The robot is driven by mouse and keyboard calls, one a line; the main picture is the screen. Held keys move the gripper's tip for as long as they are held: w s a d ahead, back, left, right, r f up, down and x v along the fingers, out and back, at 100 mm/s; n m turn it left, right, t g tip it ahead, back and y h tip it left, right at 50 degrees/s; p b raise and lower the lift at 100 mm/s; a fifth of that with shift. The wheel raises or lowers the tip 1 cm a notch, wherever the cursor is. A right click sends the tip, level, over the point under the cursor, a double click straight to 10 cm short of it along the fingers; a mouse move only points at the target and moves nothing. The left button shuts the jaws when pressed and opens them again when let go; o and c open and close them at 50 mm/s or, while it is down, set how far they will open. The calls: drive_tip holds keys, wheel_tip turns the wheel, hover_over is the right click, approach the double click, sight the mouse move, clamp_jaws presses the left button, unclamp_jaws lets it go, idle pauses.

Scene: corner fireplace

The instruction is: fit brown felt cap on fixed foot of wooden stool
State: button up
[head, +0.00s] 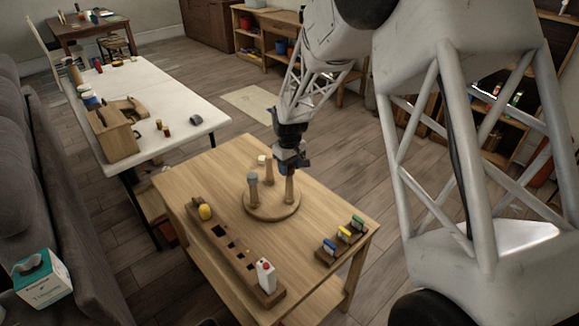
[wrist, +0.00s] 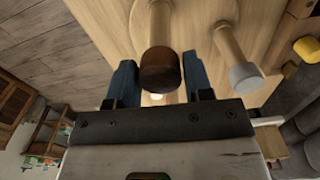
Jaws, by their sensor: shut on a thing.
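The wooden stool stands upside down on the table, its round seat (head: 272,207) flat and its legs pointing up. My gripper (head: 291,165) is over the right-hand leg (head: 289,190). Another leg (head: 253,193) carries a grey cap (wrist: 245,75). A further leg (head: 269,172) stands at the back.
A small tray (head: 325,259) with coloured pieces is at the right. The table's (head: 185,183) left part is clear. A white table (head: 165,90) stands behind.

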drive_tip(key=shift+f, duration=1.4)
idle(1.4)
drive_tip(key=o, duration=0.9)
drive_tip(key=shift+r, duration=3.9)
